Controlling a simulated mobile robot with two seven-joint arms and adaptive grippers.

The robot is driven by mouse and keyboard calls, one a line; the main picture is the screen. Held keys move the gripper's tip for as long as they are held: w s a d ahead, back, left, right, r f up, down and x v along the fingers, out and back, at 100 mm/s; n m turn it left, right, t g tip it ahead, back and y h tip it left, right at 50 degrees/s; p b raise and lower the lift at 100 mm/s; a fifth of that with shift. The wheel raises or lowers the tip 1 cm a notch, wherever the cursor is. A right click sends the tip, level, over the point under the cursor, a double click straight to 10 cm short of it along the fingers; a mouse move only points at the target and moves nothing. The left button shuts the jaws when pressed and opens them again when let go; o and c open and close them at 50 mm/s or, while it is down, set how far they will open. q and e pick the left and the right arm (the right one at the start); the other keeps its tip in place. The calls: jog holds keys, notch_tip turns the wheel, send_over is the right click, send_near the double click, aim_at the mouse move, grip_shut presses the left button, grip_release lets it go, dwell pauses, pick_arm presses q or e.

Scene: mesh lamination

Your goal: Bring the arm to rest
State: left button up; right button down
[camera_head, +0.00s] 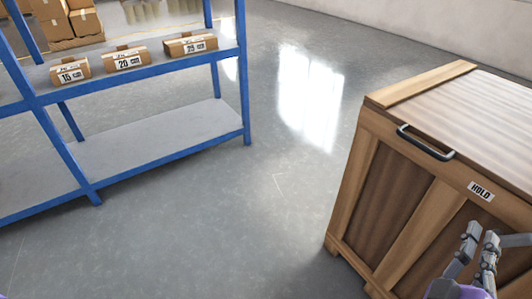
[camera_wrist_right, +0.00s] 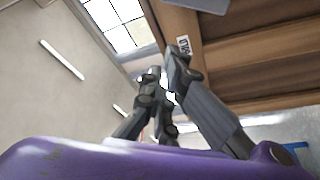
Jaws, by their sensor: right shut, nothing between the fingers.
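My right gripper (camera_head: 482,238) is at the lower right of the head view, in front of the wooden crate. Its two grey fingers point up and are shut with nothing held. The right wrist view also shows the fingers (camera_wrist_right: 167,78), with the crate (camera_wrist_right: 262,70) beyond them. The crate's "HOLD" label (camera_head: 481,191) is just above the fingertips in the head view. I cannot tell whether the fingers touch the crate. My left gripper is not in view.
The wooden crate (camera_head: 400,190) with a black handle (camera_head: 426,143) fills the right side. A blue-framed shelf (camera_head: 160,135) with numbered cardboard boxes (camera_head: 126,60) stands at the left. Grey floor (camera_head: 250,215) between them is clear.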

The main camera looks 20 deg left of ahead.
jog(key=shift+v, duration=0.8)
